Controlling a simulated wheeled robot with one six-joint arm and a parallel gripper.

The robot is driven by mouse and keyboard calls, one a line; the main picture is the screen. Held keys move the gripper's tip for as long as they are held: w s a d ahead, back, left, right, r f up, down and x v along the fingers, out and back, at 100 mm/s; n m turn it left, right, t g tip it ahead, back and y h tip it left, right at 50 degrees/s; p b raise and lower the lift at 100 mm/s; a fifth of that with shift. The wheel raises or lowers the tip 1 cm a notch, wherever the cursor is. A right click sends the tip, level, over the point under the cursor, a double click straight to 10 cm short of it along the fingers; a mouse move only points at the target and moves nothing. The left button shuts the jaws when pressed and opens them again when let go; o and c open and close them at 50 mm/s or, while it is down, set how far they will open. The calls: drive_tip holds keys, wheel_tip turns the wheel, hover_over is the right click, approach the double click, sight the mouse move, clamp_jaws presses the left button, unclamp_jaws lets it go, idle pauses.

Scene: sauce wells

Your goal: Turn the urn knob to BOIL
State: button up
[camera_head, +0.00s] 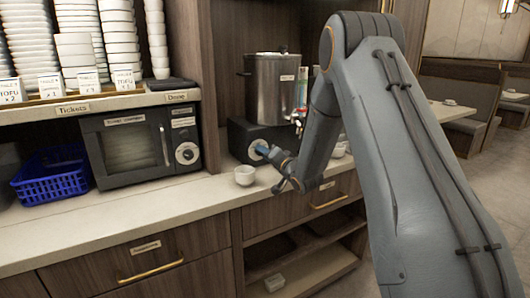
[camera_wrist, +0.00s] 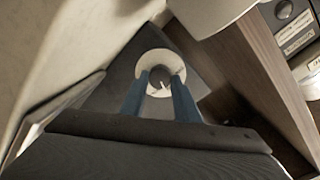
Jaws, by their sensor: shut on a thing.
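The steel urn (camera_head: 268,90) stands on a dark base (camera_head: 238,133) at the back of the counter, with a tap at its right. The urn knob sits on the base front, inside a pale round dial (camera_head: 252,147), and my gripper (camera_head: 263,151) partly covers it. In the wrist view the pale dial (camera_wrist: 160,58) faces me, and the blue fingers of my gripper (camera_wrist: 160,80) reach it on both sides of the knob. My gripper is shut on the knob. The dial's markings and the knob's setting are too small to read.
A small white cup (camera_head: 244,176) stands on the counter just left of my gripper. A dark warmer oven (camera_head: 130,146) with its own dial and a blue basket (camera_head: 50,178) are further left. Stacked bowls (camera_head: 76,60) fill the shelf above. Wooden drawers (camera_head: 135,262) lie below the counter.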

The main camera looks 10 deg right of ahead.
drive_tip(key=m+p, duration=0.1)
drive_tip(key=m, duration=0.3)
drive_tip(key=shift+d+y, duration=0.1)
drive_tip(key=shift+y, duration=0.2)
drive_tip(key=shift+m+p, duration=0.6)
drive_tip(key=shift+m, duration=1.1)
drive_tip(key=o, duration=1)
drive_tip(key=shift+o, duration=0.2)
drive_tip(key=shift+f, duration=0.1)
drive_tip(key=b+v, duration=0.1)
drive_tip(key=v, duration=0.6)
drive_tip(key=shift+s+d, duration=0.25)
drive_tip(key=shift+s, duration=0.05)
